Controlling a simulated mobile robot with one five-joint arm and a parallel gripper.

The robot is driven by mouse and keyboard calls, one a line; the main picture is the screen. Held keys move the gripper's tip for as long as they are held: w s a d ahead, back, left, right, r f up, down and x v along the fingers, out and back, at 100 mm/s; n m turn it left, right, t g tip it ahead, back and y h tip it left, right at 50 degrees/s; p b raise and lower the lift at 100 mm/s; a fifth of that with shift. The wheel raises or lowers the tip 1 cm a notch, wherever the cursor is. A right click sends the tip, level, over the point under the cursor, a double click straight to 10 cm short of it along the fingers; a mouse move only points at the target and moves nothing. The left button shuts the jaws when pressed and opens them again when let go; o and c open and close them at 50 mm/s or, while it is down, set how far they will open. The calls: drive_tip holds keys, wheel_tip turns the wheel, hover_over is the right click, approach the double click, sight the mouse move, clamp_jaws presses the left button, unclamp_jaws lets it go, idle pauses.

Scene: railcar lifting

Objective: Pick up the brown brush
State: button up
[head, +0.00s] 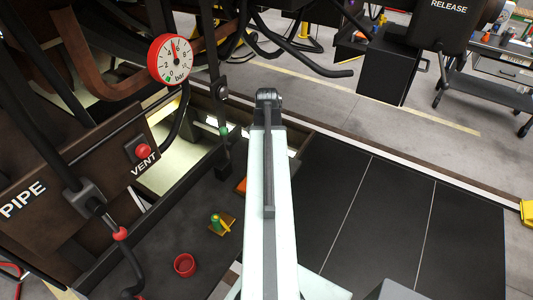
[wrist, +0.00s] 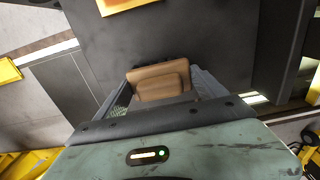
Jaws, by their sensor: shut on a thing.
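The brown brush (wrist: 160,88) shows in the wrist view as a tan-brown block with a raised, rounded middle. It sits between the two fingers of my gripper (wrist: 163,80), which is shut on it. In the head view my pale arm reaches forward through the middle, and I cannot make out the gripper or the brush there.
A red cup (head: 184,265) and a green-and-yellow item (head: 219,224) lie on the dark surface at lower left. A red gauge (head: 171,60), a VENT button (head: 143,151) and hoses crowd the left. A black box (head: 388,70) hangs at upper right. Dark panels (head: 400,220) right of my arm are clear.

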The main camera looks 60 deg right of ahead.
wheel_tip(320, 180, up, 9)
drive_tip(key=p, duration=0.8)
drive_tip(key=shift+r, duration=0.1)
